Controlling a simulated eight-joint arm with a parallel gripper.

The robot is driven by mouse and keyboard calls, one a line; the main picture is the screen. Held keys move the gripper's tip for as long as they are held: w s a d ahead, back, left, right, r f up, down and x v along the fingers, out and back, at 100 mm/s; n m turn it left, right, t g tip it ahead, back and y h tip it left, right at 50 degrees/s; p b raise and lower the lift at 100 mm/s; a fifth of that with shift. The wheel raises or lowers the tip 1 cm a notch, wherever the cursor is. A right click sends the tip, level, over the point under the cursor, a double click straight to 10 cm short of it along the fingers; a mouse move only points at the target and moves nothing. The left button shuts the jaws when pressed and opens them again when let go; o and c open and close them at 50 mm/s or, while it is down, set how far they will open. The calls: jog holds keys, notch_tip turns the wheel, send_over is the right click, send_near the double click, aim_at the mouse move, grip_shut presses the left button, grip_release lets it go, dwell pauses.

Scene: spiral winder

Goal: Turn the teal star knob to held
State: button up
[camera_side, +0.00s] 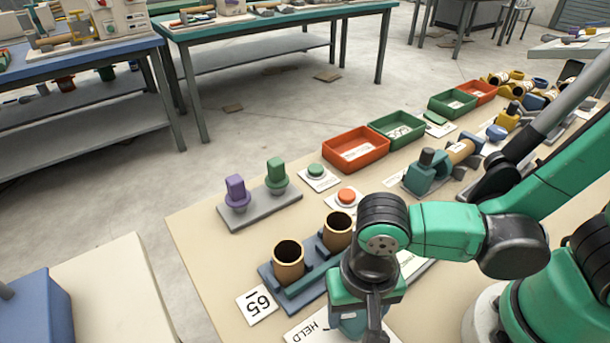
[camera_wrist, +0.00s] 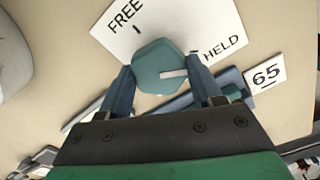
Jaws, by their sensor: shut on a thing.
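The teal star knob (camera_wrist: 153,60) sits on a white card (camera_wrist: 112,38) marked FREE and HELD. A white pointer line on its top points right in the wrist view, towards the side of the HELD label (camera_wrist: 225,47) and away from FREE (camera_wrist: 125,14). My gripper (camera_wrist: 160,70) has one finger on each side of the knob and is shut on it. In the side view my gripper (camera_side: 362,318) is low at the bottom edge and hides most of the knob. Whether the pointer meets the HELD mark exactly, I cannot tell.
A blue holder with two tan cups (camera_side: 288,262) stands beside my gripper, near a card reading 65 (camera_side: 257,305). Purple (camera_side: 237,193) and green (camera_side: 277,175) knobs stand on a grey base. Red (camera_side: 356,149) and green (camera_side: 396,130) trays lie farther back.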

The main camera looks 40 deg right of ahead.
aim_at(355, 314)
jog(key=shift+m, duration=0.3)
jog(key=o, duration=1.3)
jog(key=shift+c, duration=0.2)
jog(key=shift+r, duration=2.8)
